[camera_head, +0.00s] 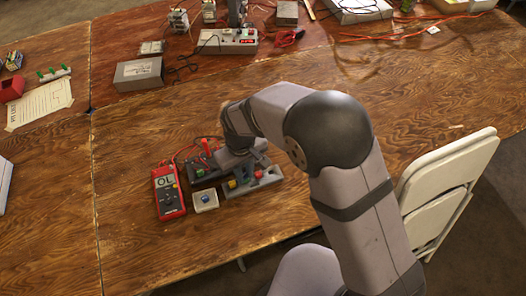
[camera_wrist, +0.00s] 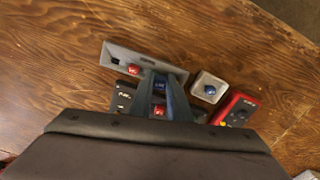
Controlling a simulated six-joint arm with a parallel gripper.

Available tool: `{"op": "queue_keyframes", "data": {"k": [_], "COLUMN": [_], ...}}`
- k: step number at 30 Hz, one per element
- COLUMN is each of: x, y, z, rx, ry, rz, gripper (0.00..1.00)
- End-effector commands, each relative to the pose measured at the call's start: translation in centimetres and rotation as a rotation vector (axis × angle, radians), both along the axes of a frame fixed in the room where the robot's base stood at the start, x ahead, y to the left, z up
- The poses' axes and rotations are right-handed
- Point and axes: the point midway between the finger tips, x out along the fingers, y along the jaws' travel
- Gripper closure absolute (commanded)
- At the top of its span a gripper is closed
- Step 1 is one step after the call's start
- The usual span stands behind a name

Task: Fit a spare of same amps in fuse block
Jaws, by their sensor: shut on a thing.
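My gripper (camera_wrist: 161,90) is shut on a small blue fuse (camera_wrist: 160,84). It is low over the grey fuse holder (camera_wrist: 146,55), and I cannot tell whether the fuse is clear of it. A red fuse (camera_wrist: 133,70) sits in this holder, near a dark empty slot. In the head view the grey holder (camera_head: 266,184) shows a yellow piece (camera_head: 232,184). The black block (camera_wrist: 123,101) lies beside it, partly hidden by my gripper; a red piece (camera_wrist: 158,111) shows there. A pale dish (camera_wrist: 208,82) holds another blue fuse (camera_wrist: 210,89), also in the head view (camera_head: 205,198).
A red multimeter (camera_head: 168,191) reading "OL" lies left of the dish. Its red lead runs to an upright red probe (camera_head: 206,146) by the black block. A folding chair (camera_head: 447,185) stands at the right. The wooden table's front left is clear.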

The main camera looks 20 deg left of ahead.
Motion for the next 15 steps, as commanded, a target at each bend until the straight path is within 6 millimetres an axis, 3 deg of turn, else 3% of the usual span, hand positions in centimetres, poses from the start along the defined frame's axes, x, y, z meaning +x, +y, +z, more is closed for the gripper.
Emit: {"op": "queue_keyframes", "data": {"k": [6,11,15], "x": [-1.9,-0.8,0.3], "y": [5.8,9.0,11.0], "z": [-1.2,-1.2,0.1], "rx": [0.003,0.005,0.005], "ry": [-0.002,-0.003,-0.003], "rz": [0.076,0.023,-0.030], "gripper": [1.00,1.00,1.00]}}
